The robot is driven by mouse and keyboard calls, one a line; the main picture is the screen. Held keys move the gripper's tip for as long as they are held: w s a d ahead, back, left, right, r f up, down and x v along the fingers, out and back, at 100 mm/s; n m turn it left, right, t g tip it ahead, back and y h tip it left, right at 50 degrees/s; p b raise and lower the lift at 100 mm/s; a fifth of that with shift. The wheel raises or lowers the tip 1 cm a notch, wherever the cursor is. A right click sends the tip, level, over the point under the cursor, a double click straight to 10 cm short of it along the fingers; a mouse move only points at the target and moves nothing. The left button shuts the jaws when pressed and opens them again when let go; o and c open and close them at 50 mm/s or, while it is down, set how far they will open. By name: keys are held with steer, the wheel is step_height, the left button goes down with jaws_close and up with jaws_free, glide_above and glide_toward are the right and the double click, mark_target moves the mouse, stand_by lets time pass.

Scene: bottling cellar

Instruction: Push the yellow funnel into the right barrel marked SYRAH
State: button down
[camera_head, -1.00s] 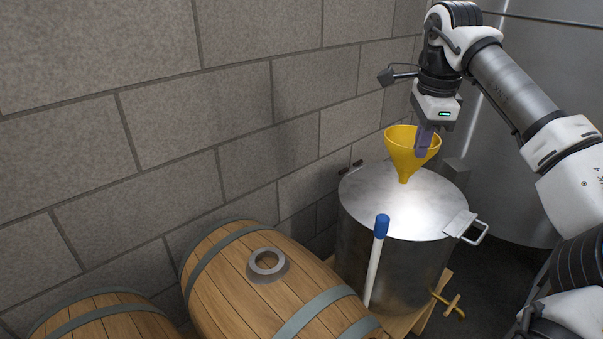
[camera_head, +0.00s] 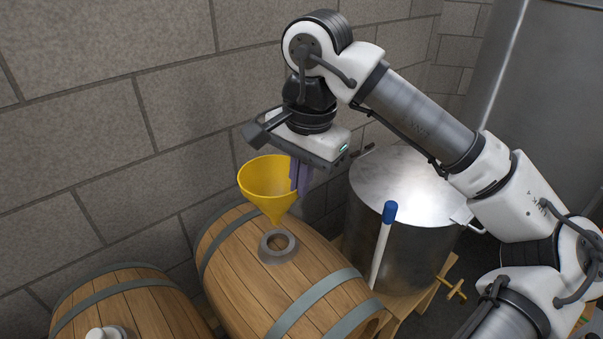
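The yellow funnel (camera_head: 262,185) is upright, wide mouth up, with its spout down. My gripper (camera_head: 298,176) has its purple fingers at the right side of the funnel's rim and is shut on it. The funnel hangs over the right wooden barrel (camera_head: 238,260). Its spout tip shows just above the grey ring (camera_head: 277,246) around the barrel's bung hole, apart from it as far as I can tell. No SYRAH marking is readable in this view.
A steel pot (camera_head: 395,185) with a lid stands right of the barrel. A white rod with a blue cap (camera_head: 389,212) stands upright in front of it. A left barrel (camera_head: 150,305) has a white stopper (camera_head: 105,332). A block wall (camera_head: 120,130) runs close behind.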

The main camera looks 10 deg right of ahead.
step_height(320, 180, down, 6)
steer(key=b, duration=0.4)
steer(key=shift+r+b, duration=0.15)
steer(key=shift+b, duration=0.25)
stand_by(1.3)
steer(key=shift+f+b, duration=1.9)
steer(key=shift+f, duration=0.15)
stand_by(1.0)
steer(key=c, duration=2.1)
jaws_free()
steer(key=o, duration=1)
steer(key=shift+r, duration=0.15)
steer(key=shift+r+p, duration=2.55)
steer(key=shift+r, duration=1.35)
